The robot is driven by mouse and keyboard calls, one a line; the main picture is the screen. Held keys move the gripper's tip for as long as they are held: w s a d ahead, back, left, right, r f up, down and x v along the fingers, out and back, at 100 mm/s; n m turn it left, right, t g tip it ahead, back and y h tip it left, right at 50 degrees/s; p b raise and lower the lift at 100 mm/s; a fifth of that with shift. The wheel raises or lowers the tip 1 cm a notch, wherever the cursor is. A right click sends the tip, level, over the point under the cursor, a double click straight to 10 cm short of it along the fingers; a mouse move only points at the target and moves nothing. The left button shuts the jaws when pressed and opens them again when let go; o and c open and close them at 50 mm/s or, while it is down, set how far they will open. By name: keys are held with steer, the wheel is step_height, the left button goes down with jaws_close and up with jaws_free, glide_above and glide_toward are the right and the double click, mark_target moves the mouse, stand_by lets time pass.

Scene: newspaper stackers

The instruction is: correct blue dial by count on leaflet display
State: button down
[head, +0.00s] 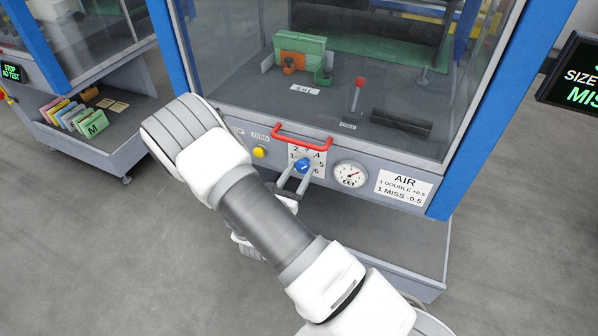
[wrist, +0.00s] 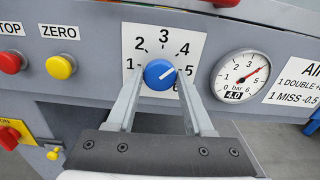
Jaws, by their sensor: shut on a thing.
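The blue dial (wrist: 158,73) sits on a white number plate (wrist: 139,41) on the machine's front panel. Its white pointer line slants up to the right, between the 4 and the 5. My gripper (wrist: 160,80) has one finger on each side of the dial, shut on it. In the head view the blue dial (head: 302,166) shows between the fingers of my gripper (head: 297,175). A dark display (head: 577,80) at the right edge shows green and white text, "SIZE" and "MIS", cut off by the frame. Part of the 6 is hidden by the right finger.
A pressure gauge (wrist: 240,77) right of the dial reads 4.0. The AIR card (head: 404,187) reads "1 DOUBLE +0.5" and "1 MISS -0.5". A yellow ZERO button (wrist: 61,67) and red STOP button (wrist: 11,62) are left. A red handle (head: 302,136) is just above the dial.

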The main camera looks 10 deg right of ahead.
steer(key=shift+r, duration=0.1)
steer(key=n+p, duration=0.3)
steer(key=n, duration=0.2)
steer(key=shift+n+p, duration=1.2)
steer(key=shift+n, duration=0.5)
steer(key=shift+s+f, duration=0.1)
steer(key=shift+f, duration=0.1)
steer(key=shift+c, duration=1.4)
jaws_free()
steer(key=shift+r, duration=0.1)
steer(key=p+v, duration=0.1)
steer(key=v, duration=1.6)
